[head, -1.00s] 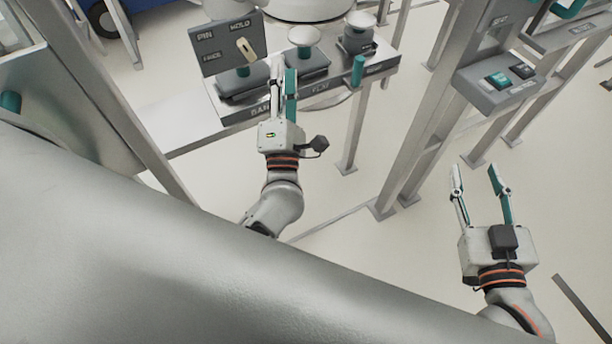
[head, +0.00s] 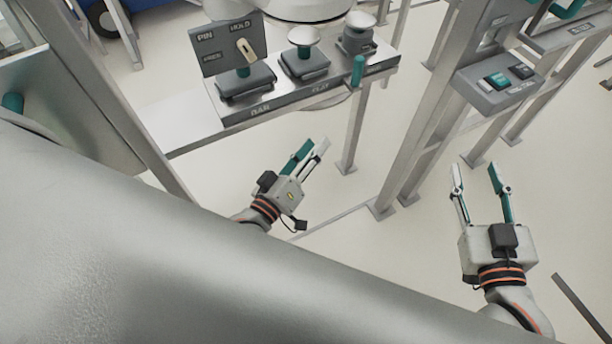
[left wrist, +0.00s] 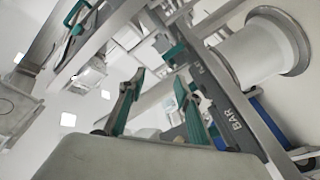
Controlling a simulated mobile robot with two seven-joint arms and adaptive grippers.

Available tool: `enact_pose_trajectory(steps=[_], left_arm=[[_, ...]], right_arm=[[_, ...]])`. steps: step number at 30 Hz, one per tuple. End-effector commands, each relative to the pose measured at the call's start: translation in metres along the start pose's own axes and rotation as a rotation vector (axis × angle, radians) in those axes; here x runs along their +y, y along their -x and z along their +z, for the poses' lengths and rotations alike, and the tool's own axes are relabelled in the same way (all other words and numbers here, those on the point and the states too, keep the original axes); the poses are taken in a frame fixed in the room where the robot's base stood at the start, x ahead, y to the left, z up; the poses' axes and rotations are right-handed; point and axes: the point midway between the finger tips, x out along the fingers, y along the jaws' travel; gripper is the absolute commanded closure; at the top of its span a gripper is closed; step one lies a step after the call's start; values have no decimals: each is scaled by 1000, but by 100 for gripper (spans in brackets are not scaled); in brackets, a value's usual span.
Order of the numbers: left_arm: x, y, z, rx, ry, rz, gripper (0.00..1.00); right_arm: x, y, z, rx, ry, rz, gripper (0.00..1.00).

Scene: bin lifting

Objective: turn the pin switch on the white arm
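The pin switch is a cream knob (head: 246,50) on a dark grey plate (head: 222,58). The plate reads PIN at upper left, HOLD at upper right and a smaller, blurred word at lower left. The knob lies slanted, its upper end leaning left. Part of a white rounded body (head: 312,8), maybe the white arm, shows behind at the top edge. My left gripper (head: 314,146) is empty, below and right of the plate and well apart from it. Its fingers stand apart in the left wrist view (left wrist: 158,76). My right gripper (head: 474,176) is open and empty at lower right.
A metal shelf (head: 262,112) below the plate carries several plunger-like controls, including one with a white knob (head: 304,37). A teal handle (head: 357,71) hangs at its front edge. A button box (head: 497,84) and metal posts (head: 410,140) stand to the right.

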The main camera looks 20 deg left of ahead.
Motion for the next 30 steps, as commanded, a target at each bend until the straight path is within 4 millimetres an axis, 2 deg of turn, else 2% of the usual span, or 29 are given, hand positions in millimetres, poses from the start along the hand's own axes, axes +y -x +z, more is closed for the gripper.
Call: enact_pose_trajectory(steps=[6,12,18,27,29,30], left_arm=[[-18,18,28,-114,-163,-33,67],[-32,32,48,-196,-279,-55,67],[-40,40,56,-236,-335,-65,67],[-41,41,58,-242,-343,-66,67],[-41,40,57,-242,-343,-66,54],[-41,40,57,-242,-343,-66,43]], right_arm=[[0,0,-1,0,0,0,60],[0,0,-1,0,0,0,60],[0,0,-2,0,0,0,60],[0,0,-2,0,0,0,60],[0,0,-2,0,0,0,60],[0,0,-2,0,0,0,60]])
